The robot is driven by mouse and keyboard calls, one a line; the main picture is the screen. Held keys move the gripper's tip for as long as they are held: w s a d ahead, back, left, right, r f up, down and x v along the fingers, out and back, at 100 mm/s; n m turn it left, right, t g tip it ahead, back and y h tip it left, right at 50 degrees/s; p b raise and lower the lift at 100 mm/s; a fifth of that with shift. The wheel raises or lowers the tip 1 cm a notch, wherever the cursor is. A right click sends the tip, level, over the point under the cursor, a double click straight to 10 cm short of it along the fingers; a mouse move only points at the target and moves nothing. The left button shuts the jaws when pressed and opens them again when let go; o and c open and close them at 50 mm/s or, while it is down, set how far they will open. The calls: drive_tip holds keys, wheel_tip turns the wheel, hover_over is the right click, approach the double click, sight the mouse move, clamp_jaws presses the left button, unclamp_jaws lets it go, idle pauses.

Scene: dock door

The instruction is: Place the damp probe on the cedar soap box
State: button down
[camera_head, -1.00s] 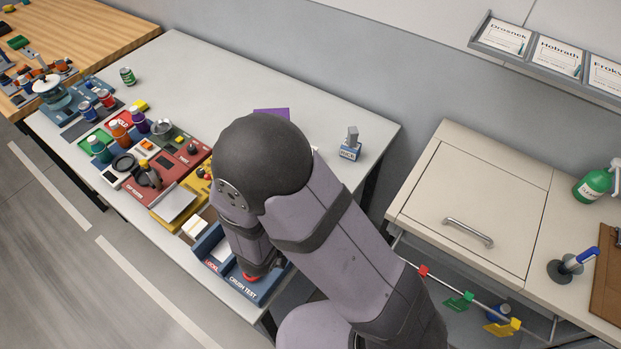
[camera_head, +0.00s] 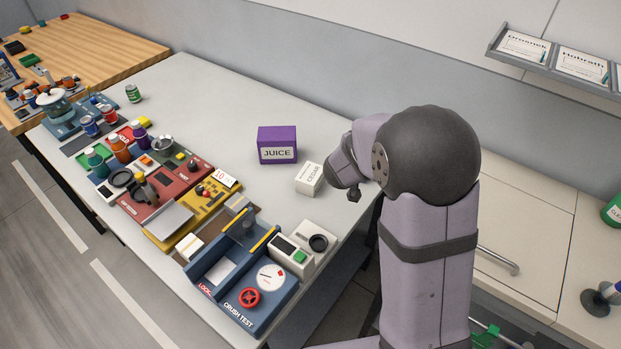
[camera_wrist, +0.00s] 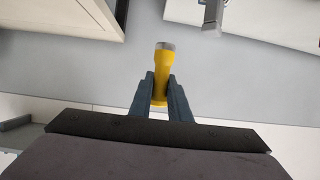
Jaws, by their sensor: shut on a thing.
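The cedar soap box (camera_head: 309,178) is a small white carton labelled "CEDAR", standing on the grey-white table just left of my arm's end in the head view. In the wrist view my gripper (camera_wrist: 162,87) is shut on a yellow, round-bodied thing with a grey end, which looks like the damp probe (camera_wrist: 163,68). Its grey end points away from my gripper. In the head view my wrist hides most of the gripper, and the yellow thing does not show there.
A purple juice box (camera_head: 277,145) stands left of the cedar box. The blue crush test unit (camera_head: 237,316) with its red wheel is at the table's near end, beside white instruments (camera_head: 317,239). Coloured stations crowd the left edge. The table's back middle is clear.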

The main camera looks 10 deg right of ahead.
drive_tip(key=w+a+r+n+t+y, duration=0.2)
drive_tip(key=w+a+r+n+y, duration=0.1)
drive_tip(key=w+a, duration=0.15)
drive_tip(key=n+t+y, duration=0.2)
drive_tip(key=n+y, duration=0.6)
drive_tip(key=y, duration=0.1)
hover_over(310, 173)
wheel_tip(310, 173, down, 4)
drive_tip(key=r, duration=0.1)
drive_tip(key=shift+s+f+p, duration=0.1)
drive_tip(key=shift+f+p, duration=1.1)
drive_tip(key=shift+f, duration=4.1)
drive_tip(key=shift+f, duration=0.2)
drive_tip(key=c, duration=1.7)
unclamp_jaws()
drive_tip(key=shift+o, duration=0.2)
drive_tip(key=shift+r, duration=0.15)
